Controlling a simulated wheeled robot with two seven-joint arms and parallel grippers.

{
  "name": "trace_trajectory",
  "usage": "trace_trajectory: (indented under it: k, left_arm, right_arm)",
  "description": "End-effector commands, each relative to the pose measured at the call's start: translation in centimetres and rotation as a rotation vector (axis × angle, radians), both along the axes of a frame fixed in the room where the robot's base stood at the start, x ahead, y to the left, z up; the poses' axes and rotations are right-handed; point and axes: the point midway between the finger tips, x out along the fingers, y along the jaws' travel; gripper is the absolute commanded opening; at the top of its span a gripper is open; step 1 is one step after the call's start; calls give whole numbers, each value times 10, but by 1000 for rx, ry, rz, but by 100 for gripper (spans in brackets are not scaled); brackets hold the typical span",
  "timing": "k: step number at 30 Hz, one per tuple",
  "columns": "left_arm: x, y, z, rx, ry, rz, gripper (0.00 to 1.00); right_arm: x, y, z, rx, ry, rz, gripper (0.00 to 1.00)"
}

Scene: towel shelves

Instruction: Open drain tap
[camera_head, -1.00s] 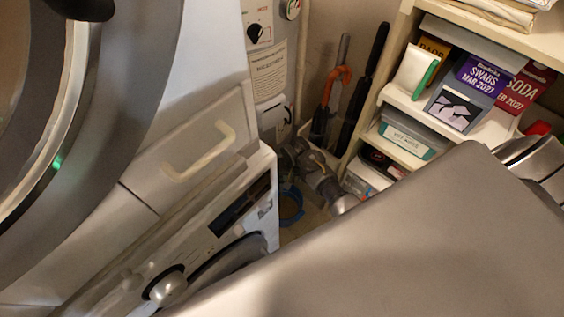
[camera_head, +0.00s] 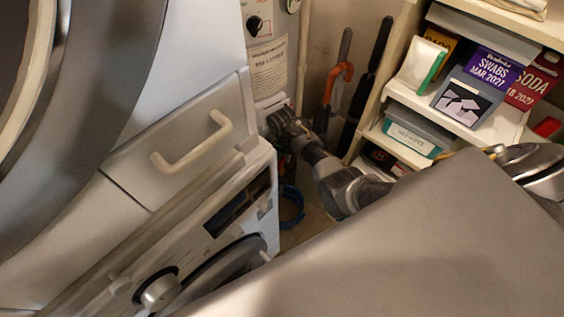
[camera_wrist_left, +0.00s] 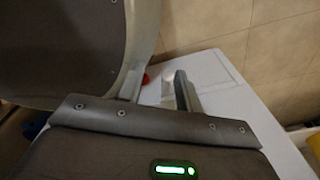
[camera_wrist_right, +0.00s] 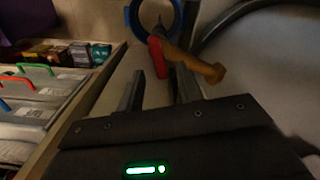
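In the right wrist view, a tap with a red part (camera_wrist_right: 156,51) and a brass-coloured body (camera_wrist_right: 197,66) lies beyond the fingertips. My right gripper (camera_wrist_right: 158,88) is open, with the tap ahead of the gap between its fingers; I see no grip on it. In the head view my right gripper (camera_head: 285,125) is by the bottom of the white wall unit (camera_head: 268,70), and the tap cannot be made out there. My left gripper (camera_wrist_left: 160,88) is open in its wrist view, over a white surface, and is not seen in the head view.
A blue ring-shaped thing (camera_head: 291,206) lies low in the corner; it also shows in the right wrist view (camera_wrist_right: 133,14). Shelves (camera_head: 400,90) with boxes stand to the right. A white washing machine (camera_head: 200,235) stands at left. Umbrella-like tools (camera_head: 338,85) lean behind.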

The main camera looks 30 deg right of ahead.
Motion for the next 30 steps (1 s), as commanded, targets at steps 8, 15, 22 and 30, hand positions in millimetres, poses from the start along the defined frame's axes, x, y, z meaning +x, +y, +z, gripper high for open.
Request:
trace_trajectory:
  k: [8,15,22,30]
  left_arm:
    - [1,0,-11,1,-1,0,35]
    - [2,0,-12,1,-2,0,35]
    - [2,0,-12,0,-3,0,35]
    - [3,0,-12,0,-3,0,35]
  right_arm:
    - [0,0,-38,-1,1,1,36]
    - [0,0,-43,0,-1,0,36]
    - [0,0,-43,1,-1,0,26]
    - [0,0,-43,0,0,0,0]
